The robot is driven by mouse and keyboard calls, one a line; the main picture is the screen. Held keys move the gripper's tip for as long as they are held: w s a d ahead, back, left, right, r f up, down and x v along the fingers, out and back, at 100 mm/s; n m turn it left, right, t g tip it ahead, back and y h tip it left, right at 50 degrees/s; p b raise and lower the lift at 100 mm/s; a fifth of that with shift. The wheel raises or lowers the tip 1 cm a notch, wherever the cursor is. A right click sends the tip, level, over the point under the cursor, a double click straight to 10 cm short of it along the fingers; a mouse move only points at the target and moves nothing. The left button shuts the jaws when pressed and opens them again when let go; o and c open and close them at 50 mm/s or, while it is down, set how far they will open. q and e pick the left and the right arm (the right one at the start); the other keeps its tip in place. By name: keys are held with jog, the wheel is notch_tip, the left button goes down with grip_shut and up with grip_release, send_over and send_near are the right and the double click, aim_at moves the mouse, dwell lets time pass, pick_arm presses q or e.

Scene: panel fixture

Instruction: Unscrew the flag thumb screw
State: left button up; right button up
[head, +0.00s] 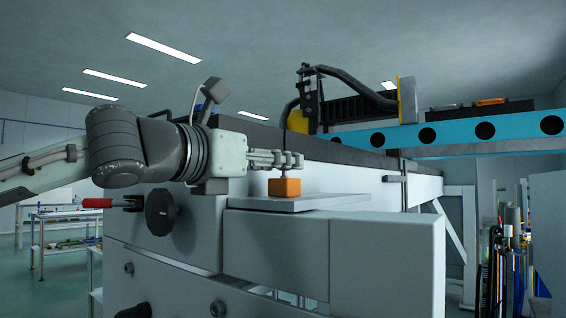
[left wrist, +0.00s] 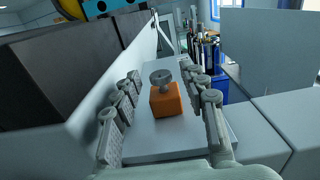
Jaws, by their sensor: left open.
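An orange block (head: 284,187) sits on a light grey shelf plate (head: 330,197) on the fixture; it also shows in the left wrist view (left wrist: 166,101). A grey screw with a round, flat head (left wrist: 161,77) stands up from the block's top; I take it for the thumb screw. No separate flag can be made out. In the left wrist view the fingers (left wrist: 162,80) are spread, one on each side of the screw, with visible gaps. My right gripper is not in view.
A black round knob (head: 161,212) and a red-handled lever (head: 97,203) are on the fixture's left front. A wall (left wrist: 95,92) rises close along the left side of the plate. A blue beam (head: 455,136) crosses behind at right.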

pick_arm(q)
jog(key=shift+x, duration=1.35)
grip_shut()
